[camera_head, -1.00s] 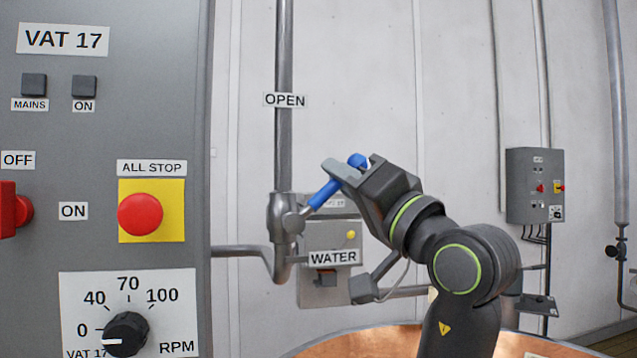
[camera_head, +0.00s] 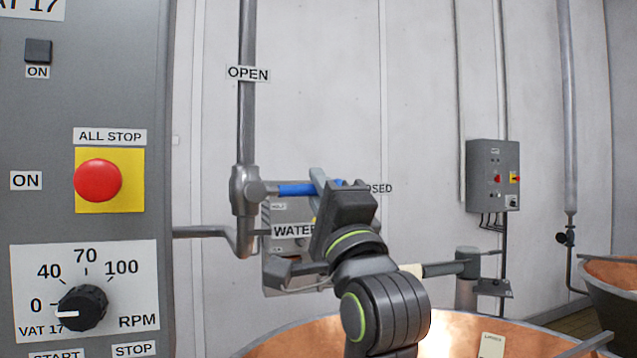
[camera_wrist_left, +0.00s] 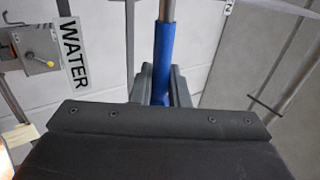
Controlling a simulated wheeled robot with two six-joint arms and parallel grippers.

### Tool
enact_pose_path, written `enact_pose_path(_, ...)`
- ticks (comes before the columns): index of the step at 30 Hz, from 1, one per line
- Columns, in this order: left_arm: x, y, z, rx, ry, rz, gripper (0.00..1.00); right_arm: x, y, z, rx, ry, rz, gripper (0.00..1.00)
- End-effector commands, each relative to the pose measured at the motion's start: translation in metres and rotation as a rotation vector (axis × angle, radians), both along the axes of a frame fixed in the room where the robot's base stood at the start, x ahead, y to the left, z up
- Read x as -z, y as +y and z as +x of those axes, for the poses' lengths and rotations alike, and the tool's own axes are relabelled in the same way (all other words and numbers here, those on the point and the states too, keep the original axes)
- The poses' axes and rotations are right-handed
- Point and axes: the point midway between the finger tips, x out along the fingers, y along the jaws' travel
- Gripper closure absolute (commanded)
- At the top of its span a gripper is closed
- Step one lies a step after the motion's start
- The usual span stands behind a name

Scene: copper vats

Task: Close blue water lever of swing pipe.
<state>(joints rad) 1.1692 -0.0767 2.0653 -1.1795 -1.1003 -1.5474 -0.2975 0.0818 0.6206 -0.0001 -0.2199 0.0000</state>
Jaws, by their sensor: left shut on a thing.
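The blue water lever (camera_head: 297,189) sticks out to the right from the grey valve on the vertical pipe (camera_head: 247,120). It lies about level, pointing toward the partly hidden CLOSED label (camera_head: 379,188). My left gripper (camera_head: 322,183) is shut around the lever's outer part. In the left wrist view the blue lever (camera_wrist_left: 163,50) runs between the two fingers of the gripper (camera_wrist_left: 160,82). My gripper covers part of the WATER label (camera_head: 292,231). My right gripper is not in view.
A grey control panel (camera_head: 110,220) with a red all-stop button (camera_head: 98,180) and an RPM knob (camera_head: 82,307) stands close on the left. Copper vats (camera_head: 450,335) lie below and at the right. A grey switch box (camera_head: 492,175) hangs on the back wall.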

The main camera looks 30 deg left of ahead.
Motion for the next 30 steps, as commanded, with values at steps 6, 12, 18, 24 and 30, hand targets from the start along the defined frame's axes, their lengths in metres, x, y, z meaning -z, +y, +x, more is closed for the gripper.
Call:
enact_pose_path(6, 0.0019, 0.0001, 0.0004, -0.002, 0.021, 0.019, 1.00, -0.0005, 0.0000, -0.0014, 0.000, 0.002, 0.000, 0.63)
enact_pose_path(12, 0.0020, 0.0002, 0.0004, -0.003, 0.022, 0.019, 1.00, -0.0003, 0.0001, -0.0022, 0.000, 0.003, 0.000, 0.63)
enact_pose_path(18, 0.0020, 0.0002, 0.0003, -0.003, 0.022, 0.019, 0.79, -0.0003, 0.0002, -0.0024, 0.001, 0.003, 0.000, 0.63)
enact_pose_path(24, 0.0021, 0.0002, 0.0002, -0.002, 0.021, 0.018, 0.66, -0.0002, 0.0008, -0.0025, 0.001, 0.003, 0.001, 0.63)
enact_pose_path(30, 0.0033, -0.0006, -0.0005, -0.001, 0.020, 0.017, 0.66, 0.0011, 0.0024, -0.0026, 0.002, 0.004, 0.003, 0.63)
